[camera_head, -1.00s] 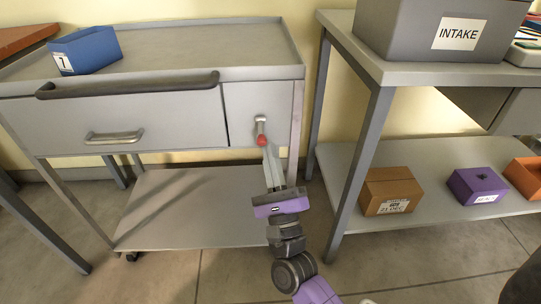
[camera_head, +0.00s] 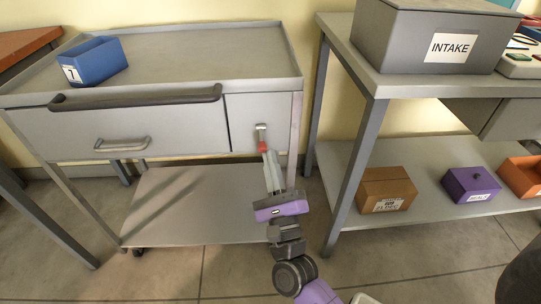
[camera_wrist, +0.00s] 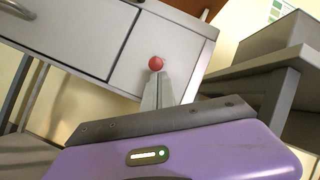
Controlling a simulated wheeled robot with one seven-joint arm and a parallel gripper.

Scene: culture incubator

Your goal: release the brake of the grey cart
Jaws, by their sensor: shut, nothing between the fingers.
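The grey cart (camera_head: 186,92) stands at the left, with a drawer and a black push bar on its front. Its brake lever, with a red knob (camera_head: 262,147), hangs down from a small slot on the right front panel. The knob also shows in the wrist view (camera_wrist: 156,63). My gripper (camera_head: 266,155) is shut and empty, its fingertips right at the underside of the knob. In the wrist view the fingertips lie just below the knob; I cannot tell whether they touch it.
A blue bin (camera_head: 93,62) sits on the cart's top. To the right, a grey table (camera_head: 362,75) carries a grey INTAKE box (camera_head: 440,40); its lower shelf holds a brown box (camera_head: 386,188), a purple box (camera_head: 471,185) and an orange bin (camera_head: 522,176). A gap separates cart and table.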

